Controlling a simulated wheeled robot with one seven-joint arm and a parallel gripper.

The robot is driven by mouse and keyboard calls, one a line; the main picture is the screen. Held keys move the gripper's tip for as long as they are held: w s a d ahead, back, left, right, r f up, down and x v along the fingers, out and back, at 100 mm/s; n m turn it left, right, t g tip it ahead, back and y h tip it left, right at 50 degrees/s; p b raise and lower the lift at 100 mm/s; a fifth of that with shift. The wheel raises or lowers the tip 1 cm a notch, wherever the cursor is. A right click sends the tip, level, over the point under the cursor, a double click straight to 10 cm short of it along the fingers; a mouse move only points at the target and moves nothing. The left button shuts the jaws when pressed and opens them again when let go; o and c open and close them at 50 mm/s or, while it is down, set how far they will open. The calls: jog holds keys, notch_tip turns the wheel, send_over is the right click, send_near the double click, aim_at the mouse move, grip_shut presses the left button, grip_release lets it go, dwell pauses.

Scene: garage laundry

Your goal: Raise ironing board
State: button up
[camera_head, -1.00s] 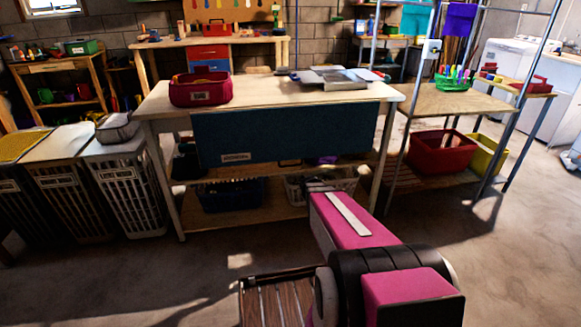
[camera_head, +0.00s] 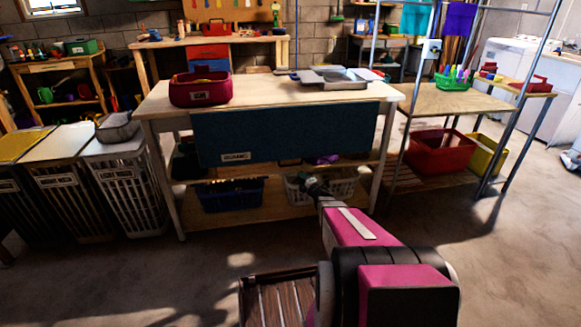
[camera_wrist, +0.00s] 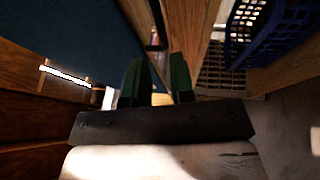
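A dark blue flat panel with a small white label, which I take to be the ironing board (camera_head: 285,130), hangs upright along the front of the wooden table. My gripper (camera_head: 312,183) is low in front of the table, just below the panel's bottom edge and in front of a white basket. In the wrist view, the two green fingers of my gripper (camera_wrist: 157,80) stand apart with nothing clearly held between them. A dark blue surface, likely the board (camera_wrist: 60,25), fills the upper left there. Whether the fingers touch the board cannot be told.
The table (camera_head: 268,94) carries a red bin (camera_head: 200,92) and a metal tray (camera_head: 338,78). On its lower shelf stand a blue basket (camera_head: 230,196) and the white basket (camera_head: 340,186). Hampers (camera_head: 125,185) stand left. A metal rack (camera_head: 455,100) stands right. The front floor is clear.

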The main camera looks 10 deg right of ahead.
aim_at(290, 165)
jog(key=x, duration=1)
grip_shut()
